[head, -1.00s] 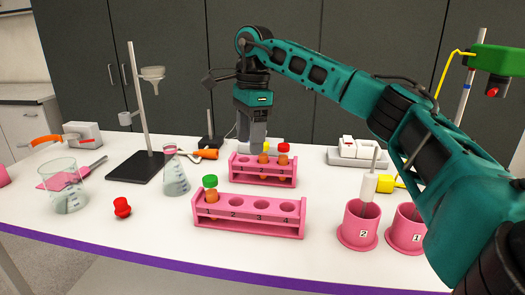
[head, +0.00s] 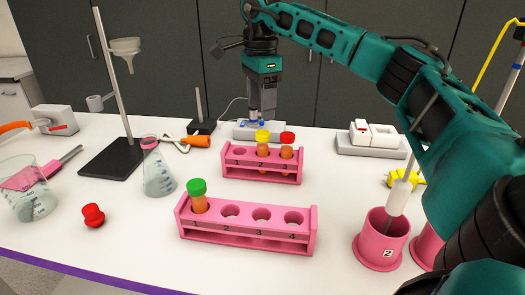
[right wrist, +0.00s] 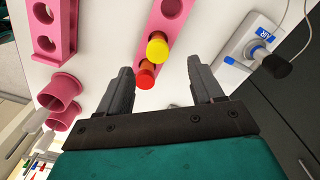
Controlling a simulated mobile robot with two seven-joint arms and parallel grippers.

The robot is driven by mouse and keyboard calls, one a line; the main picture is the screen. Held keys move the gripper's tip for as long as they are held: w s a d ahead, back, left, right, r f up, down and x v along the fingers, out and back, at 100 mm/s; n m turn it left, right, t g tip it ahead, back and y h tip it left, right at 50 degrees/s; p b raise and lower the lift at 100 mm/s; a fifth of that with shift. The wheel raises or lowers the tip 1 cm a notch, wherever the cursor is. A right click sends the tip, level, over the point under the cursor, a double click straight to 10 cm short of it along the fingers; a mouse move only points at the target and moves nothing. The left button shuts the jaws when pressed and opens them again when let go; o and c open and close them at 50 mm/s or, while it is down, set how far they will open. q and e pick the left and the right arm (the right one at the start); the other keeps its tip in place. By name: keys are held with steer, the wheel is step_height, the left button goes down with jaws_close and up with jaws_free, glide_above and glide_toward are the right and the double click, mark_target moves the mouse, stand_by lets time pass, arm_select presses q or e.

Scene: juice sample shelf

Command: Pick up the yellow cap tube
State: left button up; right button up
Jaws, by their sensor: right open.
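The yellow cap tube (head: 263,137) stands upright in slot 2 of the back pink rack (head: 234,175), with orange liquid inside. A red cap tube (head: 287,140) stands beside it in slot 3. My right gripper (head: 262,115) points down, open and empty, above and apart from the yellow cap in the head view. In the right wrist view, the yellow cap (right wrist: 158,47) and the red cap (right wrist: 146,77) show between the spread fingers of the right gripper (right wrist: 160,72). The tube bodies are mostly hidden there. My left gripper is not in view.
A front pink rack (head: 245,241) holds a green cap tube (head: 197,190) in slot 1. Pink cups (head: 382,240) stand at right. A flask (head: 157,172), red bulb (head: 93,216) and stand base (head: 112,157) are at left. A white device (head: 272,133) sits behind the back rack.

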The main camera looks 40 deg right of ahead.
mark_target(263, 133)
step_height(263, 133, down, 4)
steer(key=shift+f, duration=0.25)
steer(key=f, duration=0.5)
steer(key=shift+s+b, duration=0.25)
steer(key=shift+b, duration=0.05)
steer(key=c, duration=1.1)
steer(key=shift+c, duration=0.2)
